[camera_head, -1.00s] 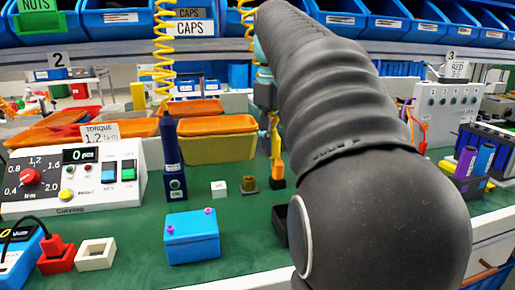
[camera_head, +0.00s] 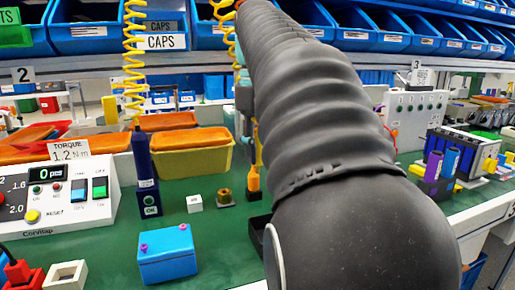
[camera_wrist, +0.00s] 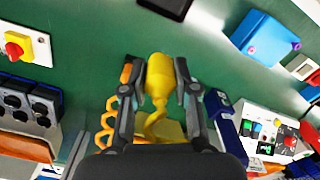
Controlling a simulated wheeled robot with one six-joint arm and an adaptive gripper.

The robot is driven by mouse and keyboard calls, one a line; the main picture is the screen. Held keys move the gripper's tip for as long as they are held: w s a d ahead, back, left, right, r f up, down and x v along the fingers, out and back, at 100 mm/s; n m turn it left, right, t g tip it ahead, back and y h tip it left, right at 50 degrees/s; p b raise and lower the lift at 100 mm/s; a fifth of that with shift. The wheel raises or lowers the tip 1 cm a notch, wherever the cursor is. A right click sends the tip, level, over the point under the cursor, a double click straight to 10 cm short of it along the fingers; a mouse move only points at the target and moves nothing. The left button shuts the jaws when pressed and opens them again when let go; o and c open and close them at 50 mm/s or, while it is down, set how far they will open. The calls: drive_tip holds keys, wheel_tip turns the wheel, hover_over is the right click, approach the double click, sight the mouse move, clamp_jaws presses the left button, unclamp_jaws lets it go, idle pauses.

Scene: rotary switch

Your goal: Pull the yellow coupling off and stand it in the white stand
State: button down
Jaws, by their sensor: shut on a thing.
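In the wrist view my gripper (camera_wrist: 156,76) is shut on the yellow coupling (camera_wrist: 158,72), a smooth yellow cylinder with a narrower neck. A yellow coiled hose (camera_wrist: 165,130) shows behind it; I cannot tell whether the two are still joined. The white stand (camera_head: 66,275), a small square block with an opening, sits at the lower left of the bench in the head view. It also shows at the right of the wrist view (camera_wrist: 302,68), apart from my gripper. My arm hides the gripper and coupling in the head view.
A blue box (camera_head: 167,256) with purple knobs stands right of the stand. The torque panel (camera_head: 62,195), dark blue tool (camera_head: 144,165) and small white block (camera_head: 195,203) stand behind. A black tray (camera_head: 258,232) is partly hidden by my arm. Green bench around the blue box is clear.

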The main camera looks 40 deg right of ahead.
drive_tip(key=shift+r+p, duration=0.3)
drive_tip(key=shift+r, duration=1.2)
